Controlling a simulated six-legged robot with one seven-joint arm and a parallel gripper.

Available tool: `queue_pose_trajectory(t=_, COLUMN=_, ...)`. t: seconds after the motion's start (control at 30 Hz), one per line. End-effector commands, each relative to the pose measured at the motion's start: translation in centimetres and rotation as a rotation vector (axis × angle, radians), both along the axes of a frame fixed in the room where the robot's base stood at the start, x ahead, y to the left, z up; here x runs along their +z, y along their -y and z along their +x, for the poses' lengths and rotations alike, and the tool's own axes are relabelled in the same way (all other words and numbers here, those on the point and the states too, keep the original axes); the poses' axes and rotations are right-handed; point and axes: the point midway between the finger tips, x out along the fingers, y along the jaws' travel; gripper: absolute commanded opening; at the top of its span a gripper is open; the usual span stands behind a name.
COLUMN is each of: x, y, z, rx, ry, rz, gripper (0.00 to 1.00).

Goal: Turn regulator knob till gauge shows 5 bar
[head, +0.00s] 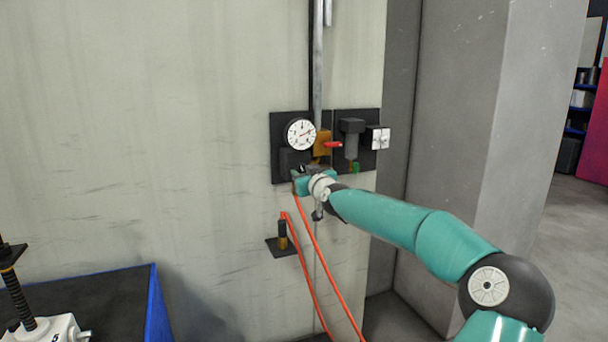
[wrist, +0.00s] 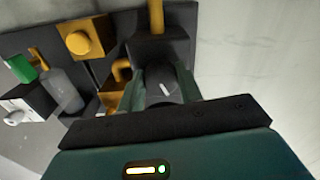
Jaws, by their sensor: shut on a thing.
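The round white pressure gauge (head: 300,134) sits on a dark wall panel in the head view. A red needle shows on its dial and seems to point right, but the reading is too small to tell. The black regulator (head: 291,158) is just below the gauge, partly behind my gripper (head: 306,174). In the wrist view the dark regulator knob (wrist: 163,90), with a short white mark on its face, is between the two fingers of my gripper (wrist: 160,92). The fingers are shut on the knob's sides. The gauge face does not show in the wrist view.
A brass valve (head: 321,142) with a red handle (head: 334,144) and a filter bowl (head: 351,145) stand close right of the regulator. Orange hoses (head: 318,265) hang below, beside a small wall bracket (head: 282,247). A blue-edged bench (head: 155,300) is at the lower left.

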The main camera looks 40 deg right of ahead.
Motion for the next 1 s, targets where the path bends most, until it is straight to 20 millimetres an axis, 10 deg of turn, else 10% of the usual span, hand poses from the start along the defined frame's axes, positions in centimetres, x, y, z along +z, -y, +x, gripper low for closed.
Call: queue_pose_trajectory(t=1.0, x=0.00, y=-0.21, z=0.05, rx=0.000, ry=0.163, rz=0.514, gripper=0.12)
